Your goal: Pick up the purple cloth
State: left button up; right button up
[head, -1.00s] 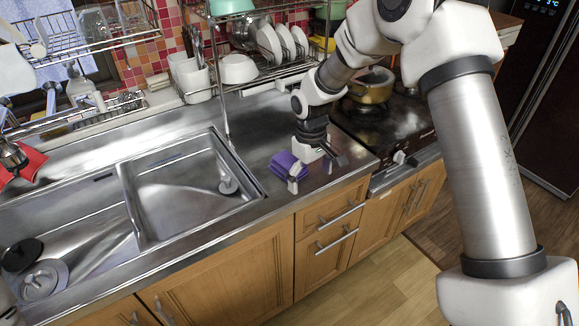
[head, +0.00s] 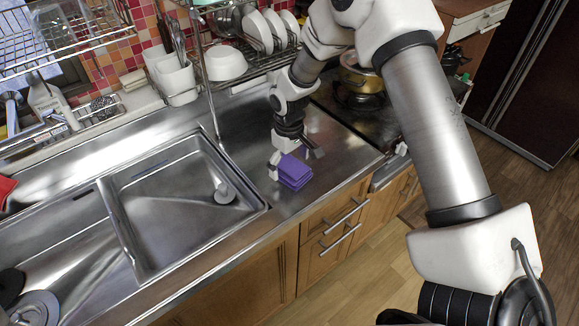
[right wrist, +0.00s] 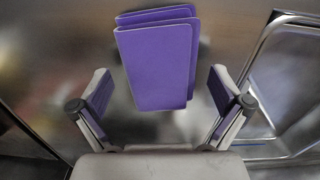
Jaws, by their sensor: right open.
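The purple cloth (head: 296,173) is a folded, flat stack lying on the steel counter, right of the sink. My right gripper (head: 296,163) is open and points down just behind the cloth, one finger at its left and the other at its back right. In the right wrist view the cloth (right wrist: 158,65) lies ahead of the open fingers (right wrist: 160,93), roughly centred across the gap. Nothing is held. I cannot tell how high the fingertips are above the counter. My left gripper is not in view.
The sink (head: 185,205) is left of the cloth. A stove with a brass pot (head: 362,76) stands behind right. A dish rack with white plates (head: 270,30) is above the counter at the back. The counter's front edge is close to the cloth.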

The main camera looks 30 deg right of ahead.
jog(key=shift+s+r, duration=0.1)
jog(key=shift+s+a, duration=0.1)
jog(key=c, duration=1.2)
jog(key=shift+r, duration=0.1)
